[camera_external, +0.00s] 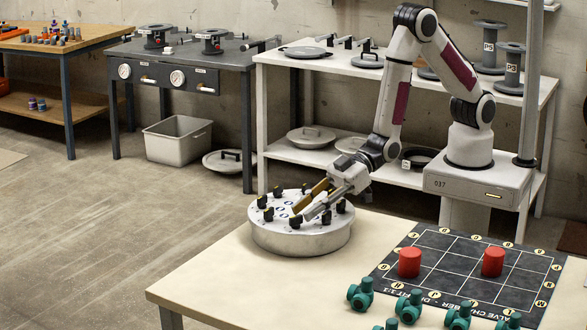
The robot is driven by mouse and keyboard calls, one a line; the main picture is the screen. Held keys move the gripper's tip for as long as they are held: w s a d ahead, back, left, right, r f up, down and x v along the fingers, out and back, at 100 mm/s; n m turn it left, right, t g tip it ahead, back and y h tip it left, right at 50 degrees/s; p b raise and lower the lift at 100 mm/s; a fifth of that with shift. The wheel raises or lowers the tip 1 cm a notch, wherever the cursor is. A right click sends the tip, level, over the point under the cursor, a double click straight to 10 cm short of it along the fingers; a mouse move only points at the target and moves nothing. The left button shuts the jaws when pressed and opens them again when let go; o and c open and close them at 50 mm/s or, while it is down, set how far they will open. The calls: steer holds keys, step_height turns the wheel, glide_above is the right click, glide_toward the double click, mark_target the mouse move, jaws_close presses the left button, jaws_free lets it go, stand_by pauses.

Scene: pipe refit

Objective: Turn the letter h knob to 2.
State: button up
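A round, pale disc-shaped panel (300,243) sits on the near table. Several small black knobs stand around its top, with small markings between them. The letters and numbers are too small to read, so I cannot tell which knob is h or where it points. My gripper (303,213) reaches down over the panel's top from the right, tilted. Its two fingers look apart, with a yellow inner face showing on the far one. The fingertips are low among the knobs, close to a front knob (295,222). I cannot tell whether they touch a knob.
A black chart mat (455,249) with two red cylinders (409,262) (492,261) lies to the right. Several green valve fittings (408,306) stand along its front. The cream table top (240,285) is clear left of the panel. Shelves with lids and spools stand behind.

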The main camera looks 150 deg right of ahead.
mark_target(296, 222)
steer(key=shift+x, duration=1.15)
jaws_close()
